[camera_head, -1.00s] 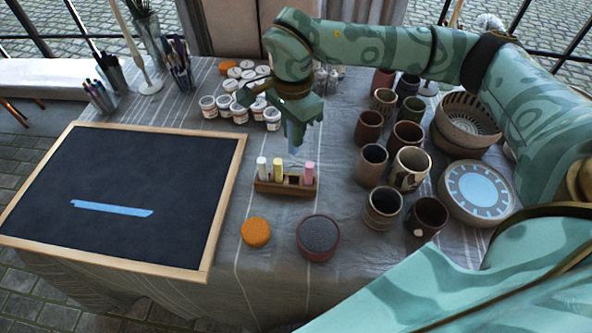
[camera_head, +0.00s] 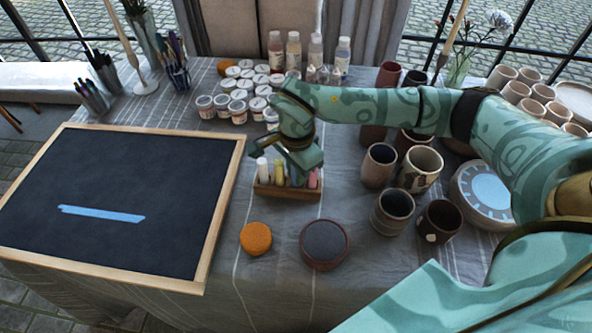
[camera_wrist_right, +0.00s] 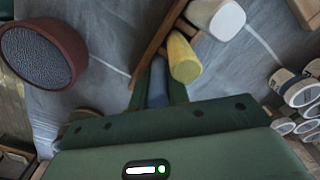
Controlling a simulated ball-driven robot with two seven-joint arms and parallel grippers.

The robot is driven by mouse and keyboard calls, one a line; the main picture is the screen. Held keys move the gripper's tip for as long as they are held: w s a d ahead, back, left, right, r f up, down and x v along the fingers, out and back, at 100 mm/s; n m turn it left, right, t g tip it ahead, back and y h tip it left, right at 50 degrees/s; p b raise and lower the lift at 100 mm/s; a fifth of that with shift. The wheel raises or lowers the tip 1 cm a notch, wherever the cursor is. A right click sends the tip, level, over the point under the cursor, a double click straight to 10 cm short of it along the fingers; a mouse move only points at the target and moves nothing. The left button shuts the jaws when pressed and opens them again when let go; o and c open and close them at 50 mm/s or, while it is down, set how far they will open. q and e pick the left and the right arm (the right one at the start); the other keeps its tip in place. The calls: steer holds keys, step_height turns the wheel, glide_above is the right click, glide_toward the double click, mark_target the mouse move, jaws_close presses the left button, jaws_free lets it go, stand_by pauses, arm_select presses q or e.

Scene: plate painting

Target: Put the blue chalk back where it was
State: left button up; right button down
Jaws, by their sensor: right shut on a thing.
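The wooden chalk holder (camera_head: 287,193) stands on the cloth right of the chalkboard. White chalk (camera_head: 262,167), yellow chalk (camera_head: 279,172) and pink chalk (camera_head: 313,179) stand in it. My right gripper (camera_head: 297,178) is low over the holder, between the yellow and pink sticks. In the wrist view its fingers (camera_wrist_right: 158,88) are shut on the blue chalk (camera_wrist_right: 157,84), beside the yellow chalk (camera_wrist_right: 184,60) and the holder's wooden edge (camera_wrist_right: 158,42). The gripper hides the blue chalk's lower end, so I cannot tell how deep it sits. My left gripper is not in view.
The chalkboard (camera_head: 110,185) with a blue stroke (camera_head: 100,214) lies at the left. An orange sponge (camera_head: 256,238) and a round dark-topped pot (camera_head: 324,244) are in front of the holder. Paint jars (camera_head: 238,107) stand behind it, cups (camera_head: 392,211) to its right.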

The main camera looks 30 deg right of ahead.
steer(key=shift+f, duration=0.15)
steer(key=c, duration=1.3)
jaws_free()
step_height(320, 180, up, 12)
steer(key=p, duration=0.4)
steer(key=shift+r, duration=0.2)
steer(key=shift+f, duration=0.1)
